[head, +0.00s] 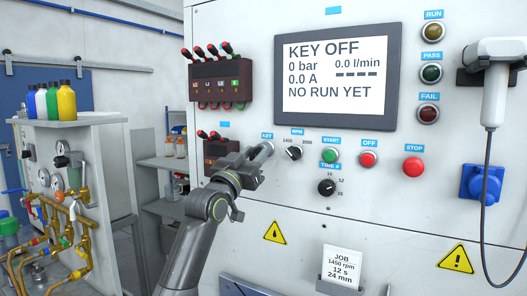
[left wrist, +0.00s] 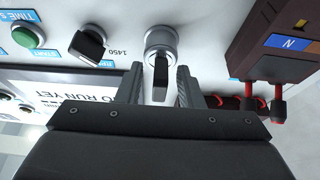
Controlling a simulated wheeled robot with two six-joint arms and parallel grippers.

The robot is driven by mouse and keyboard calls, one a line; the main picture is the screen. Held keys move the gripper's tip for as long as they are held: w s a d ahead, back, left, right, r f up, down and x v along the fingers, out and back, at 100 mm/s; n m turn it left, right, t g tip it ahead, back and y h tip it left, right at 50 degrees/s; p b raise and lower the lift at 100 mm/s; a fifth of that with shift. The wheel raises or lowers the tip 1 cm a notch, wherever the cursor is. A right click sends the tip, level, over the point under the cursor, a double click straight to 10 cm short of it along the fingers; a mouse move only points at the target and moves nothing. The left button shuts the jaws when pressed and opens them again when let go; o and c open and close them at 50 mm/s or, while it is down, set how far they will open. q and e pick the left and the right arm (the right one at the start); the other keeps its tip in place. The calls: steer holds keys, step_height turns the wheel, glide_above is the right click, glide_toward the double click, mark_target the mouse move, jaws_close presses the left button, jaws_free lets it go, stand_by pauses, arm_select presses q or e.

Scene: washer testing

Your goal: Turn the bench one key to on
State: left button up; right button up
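The key switch is a round silver lock (left wrist: 161,40) with a dark key (left wrist: 160,76) in it, on the white bench panel. In the head view the silver lock (head: 265,149) sits under the KEY label, left of the RPM knob. My left gripper (head: 252,158) is right at it, partly hiding it. In the left wrist view the two fingers of my left gripper (left wrist: 160,82) stand apart on either side of the key, with a gap showing on both sides. The screen (head: 337,76) reads KEY OFF. My right gripper is not in view.
The RPM knob (head: 294,153), green START button (head: 330,156), red OFF button (head: 368,159) and TIME knob (head: 327,187) are to the right. A terminal block (head: 221,150) with red plugs sits close on the left. Brass piping (head: 60,235) stands at far left.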

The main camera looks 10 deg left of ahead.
arm_select(q)
jaws_close()
steer(key=m+b, duration=0.1)
steer(key=b, duration=0.1)
steer(key=m+h+b, duration=0.1)
steer(key=m+b, duration=0.1)
steer(key=b, duration=0.1)
steer(key=shift+a+f+m+g+h, duration=0.1)
steer(key=shift+f+m+g+h, duration=0.2)
steer(key=shift+g, duration=0.1)
steer(key=shift+r+m+h+b, duration=0.2)
steer(key=shift+m+h+b, duration=0.25)
steer(key=shift+m, duration=0.35)
steer(key=shift+r+g, duration=0.1)
steer(key=shift+g, duration=0.2)
